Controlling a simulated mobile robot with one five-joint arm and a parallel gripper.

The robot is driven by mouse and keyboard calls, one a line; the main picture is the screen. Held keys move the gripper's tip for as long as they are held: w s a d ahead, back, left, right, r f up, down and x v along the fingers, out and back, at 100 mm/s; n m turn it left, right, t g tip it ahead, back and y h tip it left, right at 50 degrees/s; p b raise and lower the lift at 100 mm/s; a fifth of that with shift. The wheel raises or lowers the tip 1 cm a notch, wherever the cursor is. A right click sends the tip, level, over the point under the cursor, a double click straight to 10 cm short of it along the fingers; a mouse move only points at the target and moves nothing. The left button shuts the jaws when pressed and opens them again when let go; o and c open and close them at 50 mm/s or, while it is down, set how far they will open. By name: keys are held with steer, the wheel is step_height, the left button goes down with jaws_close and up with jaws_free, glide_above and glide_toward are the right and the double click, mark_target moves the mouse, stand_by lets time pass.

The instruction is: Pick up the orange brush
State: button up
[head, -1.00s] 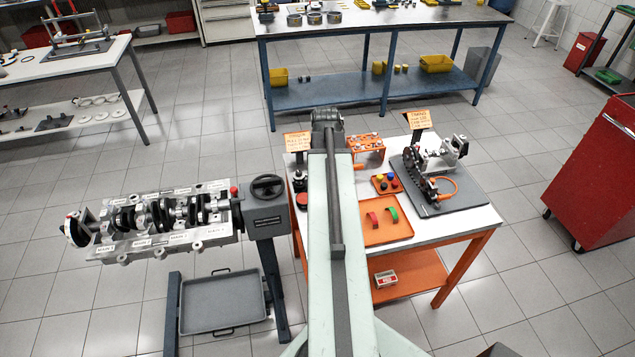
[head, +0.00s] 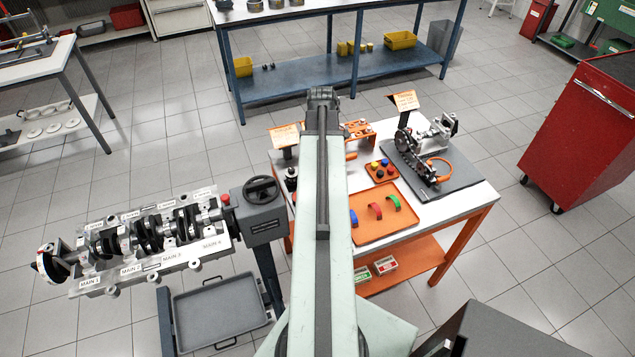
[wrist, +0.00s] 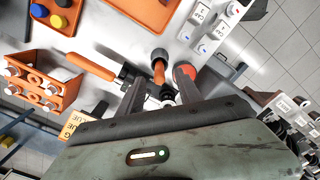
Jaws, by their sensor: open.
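In the wrist view an orange-handled piece with a dark end (wrist: 158,69) lies between and just beyond my fingertips; it appears to be the orange brush. A second orange handle (wrist: 90,66) with a dark head lies to its left; what tool it is I cannot tell. My gripper (wrist: 160,90) is open, its dark fingers on either side of the first piece, with nothing clearly held. In the head view my gripper (head: 322,97) is at the far end of my arm, which hides part of the bench, and the brush cannot be made out.
An orange-legged workbench (head: 462,203) carries an orange tray (head: 386,228) with coloured pieces, and an engine part on a grey plate (head: 460,186). An orange rack (wrist: 42,82) and a red-topped item (wrist: 183,72) are near my gripper. A crankshaft stand (head: 150,240) is left.

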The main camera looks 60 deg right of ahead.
steer(key=shift+w+a+f, duration=0.1)
steer(key=shift+f, duration=0.3)
step_height(320, 180, down, 5)
steer(key=b, duration=0.5)
steer(key=shift+f, duration=0.2)
steer(key=shift+r, duration=0.2)
jaws_close()
